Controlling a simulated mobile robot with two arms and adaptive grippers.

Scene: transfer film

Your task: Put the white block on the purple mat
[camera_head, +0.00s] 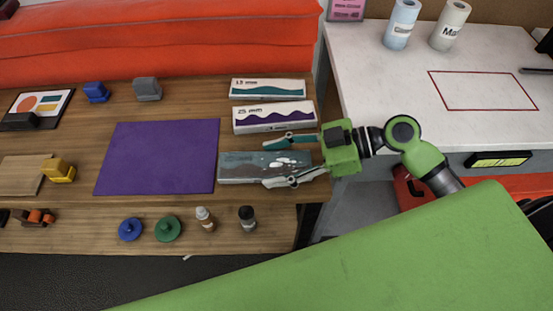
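The purple mat (158,157) lies flat and bare on the wooden table. I cannot pick out a plain white block. Two white boxes with wavy prints, one marked 13 mm (268,83) and one marked 25 mm (275,106), lie right of the mat. A grey-teal flat box (235,176) with white marks lies below them, beside the mat's right edge. My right gripper (266,164) comes in from the right with its fingers spread over the grey-teal box; contact cannot be told. My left gripper is not in view.
Blue (96,92), grey (147,89) and yellow (60,171) blocks stand around the mat. Round blue (131,229) and green (168,229) pieces and two small bottles (205,219) stand on the front strip. A white table (390,90) is at right.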

